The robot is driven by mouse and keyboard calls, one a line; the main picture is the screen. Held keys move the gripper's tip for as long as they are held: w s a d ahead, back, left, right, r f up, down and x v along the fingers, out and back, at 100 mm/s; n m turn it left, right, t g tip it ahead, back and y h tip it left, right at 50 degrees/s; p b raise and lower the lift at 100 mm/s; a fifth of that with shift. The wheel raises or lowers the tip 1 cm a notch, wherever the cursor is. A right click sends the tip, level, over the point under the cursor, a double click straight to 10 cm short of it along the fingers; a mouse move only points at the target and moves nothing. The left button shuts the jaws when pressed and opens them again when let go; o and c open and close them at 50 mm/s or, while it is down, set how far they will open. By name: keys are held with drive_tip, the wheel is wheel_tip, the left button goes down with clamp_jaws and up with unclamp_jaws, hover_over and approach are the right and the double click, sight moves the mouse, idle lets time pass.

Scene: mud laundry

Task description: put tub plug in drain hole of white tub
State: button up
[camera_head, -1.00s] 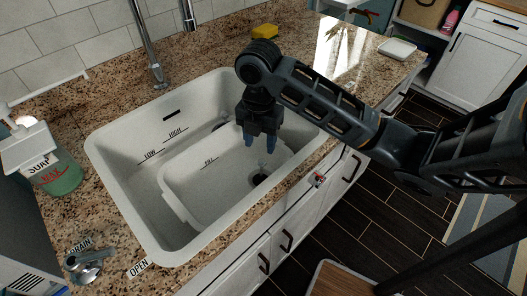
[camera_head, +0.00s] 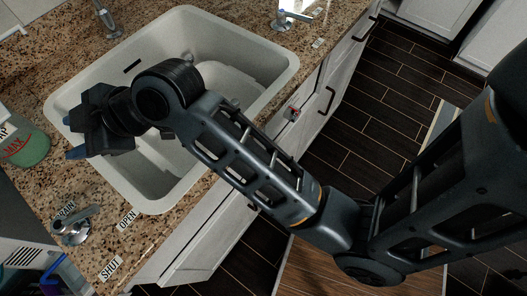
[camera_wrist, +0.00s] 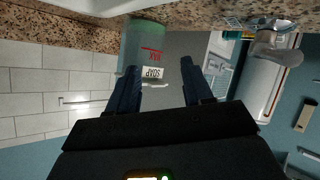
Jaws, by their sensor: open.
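The white tub (camera_head: 232,80) sits inside the sink basin (camera_head: 170,30), partly covered by my arm in the head view. Its drain hole is hidden there. I cannot make out the tub plug in either view. My gripper (camera_head: 73,137) is open and empty, above the sink's left rim, with its fingers pointing left toward the soap bottle. In the wrist view my gripper (camera_wrist: 158,66) shows its two fingers apart, with the soap bottle beyond them.
A green soap bottle (camera_head: 25,148) stands on the speckled counter (camera_head: 75,45) left of the sink. A metal drain lever (camera_head: 75,224) with labels is at the front left; it also shows in the wrist view (camera_wrist: 275,48). A faucet (camera_head: 108,20) stands behind the sink.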

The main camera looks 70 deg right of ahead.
drive_tip(key=s+a+m, duration=0.1)
drive_tip(key=s+m, duration=0.1)
drive_tip(key=s+a+f+m+t+h, duration=0.1)
drive_tip(key=s+m, duration=0.1)
drive_tip(key=s+a+f+m, duration=0.1)
drive_tip(key=s, duration=0.2)
drive_tip(key=shift+a+m+t+h, duration=0.1)
drive_tip(key=shift+m+t+h, duration=0.3)
drive_tip(key=s+d+f+m+h, duration=0.1)
drive_tip(key=s, duration=0.3)
drive_tip(key=s+f+m+h, duration=0.1)
drive_tip(key=s, duration=0.4)
drive_tip(key=s+d+f+m+h, duration=0.1)
drive_tip(key=s+m, duration=0.1)
drive_tip(key=s, duration=0.3)
drive_tip(key=shift+s+d+f, duration=0.1)
drive_tip(key=shift+d+f, duration=0.2)
drive_tip(key=shift+f, duration=0.05)
drive_tip(key=s+d+r, duration=0.2)
drive_tip(key=s+d, duration=0.2)
drive_tip(key=s, duration=0.4)
drive_tip(key=s+d+r+t, duration=0.1)
drive_tip(key=s+d+r, duration=0.2)
drive_tip(key=s+d, duration=0.2)
drive_tip(key=s, duration=0.2)
drive_tip(key=shift+s+n, duration=0.35)
drive_tip(key=shift+n, duration=0.05)
